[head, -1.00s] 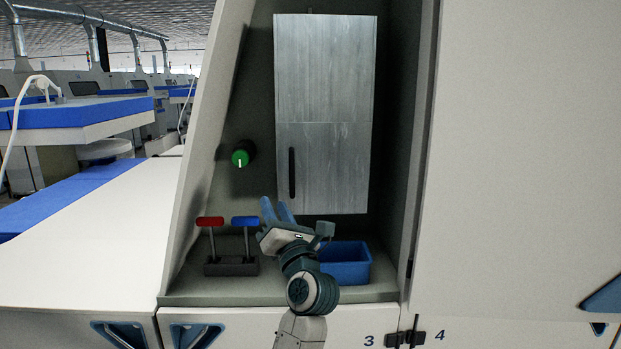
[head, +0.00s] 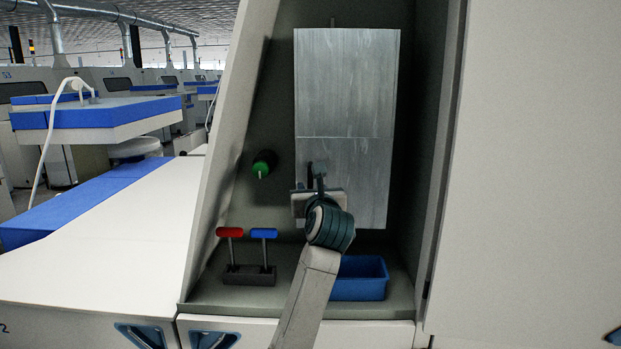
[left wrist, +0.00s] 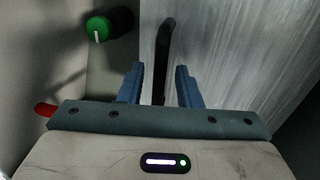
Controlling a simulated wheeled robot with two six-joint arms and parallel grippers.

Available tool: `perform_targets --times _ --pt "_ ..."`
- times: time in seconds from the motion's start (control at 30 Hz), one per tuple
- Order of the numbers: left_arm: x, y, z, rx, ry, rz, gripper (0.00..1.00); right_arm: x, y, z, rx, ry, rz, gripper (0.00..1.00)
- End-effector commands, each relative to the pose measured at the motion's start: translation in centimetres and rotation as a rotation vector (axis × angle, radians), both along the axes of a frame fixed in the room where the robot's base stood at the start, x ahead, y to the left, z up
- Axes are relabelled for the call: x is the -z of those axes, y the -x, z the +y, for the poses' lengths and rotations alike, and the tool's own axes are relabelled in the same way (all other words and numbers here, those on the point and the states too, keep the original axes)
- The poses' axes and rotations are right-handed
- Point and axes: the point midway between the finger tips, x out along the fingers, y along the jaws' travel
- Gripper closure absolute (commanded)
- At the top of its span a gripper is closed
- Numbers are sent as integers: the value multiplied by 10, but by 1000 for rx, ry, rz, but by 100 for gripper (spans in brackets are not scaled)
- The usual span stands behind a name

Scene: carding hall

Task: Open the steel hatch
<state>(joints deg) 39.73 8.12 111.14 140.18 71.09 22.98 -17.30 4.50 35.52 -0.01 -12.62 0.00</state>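The steel hatch (head: 347,85) is a grey brushed panel with a seam across it, hanging flat and closed-looking in the recess. Its black upright handle (left wrist: 165,45) is at the hatch's lower left. In the head view my left gripper (head: 316,182) is in front of the handle and hides most of it. In the left wrist view the two blue fingers of this gripper (left wrist: 159,82) are apart, with the handle between them and a gap on each side. I cannot tell how deep the handle sits between the fingers. My right gripper is not in view.
A green knob (head: 262,165) sticks out left of the hatch. Red (head: 229,232) and blue (head: 263,233) levers stand on a dark base below it. A blue bin (head: 361,279) stands on the ledge under the hatch. The recess side walls are close on both sides.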

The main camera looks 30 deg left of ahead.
Motion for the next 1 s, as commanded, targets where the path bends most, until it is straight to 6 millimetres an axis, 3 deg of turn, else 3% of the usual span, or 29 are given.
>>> perform_targets --times 0.2,0.5,0.67,1.0 --pt "0 -15 13 0 0 1 69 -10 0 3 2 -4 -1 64" --pt "1 -16 15 1 1 -1 69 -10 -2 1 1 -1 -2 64" --pt "1 -16 14 1 0 0 100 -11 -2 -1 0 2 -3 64" --pt "1 -19 12 -6 1 -1 100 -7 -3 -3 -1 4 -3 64"
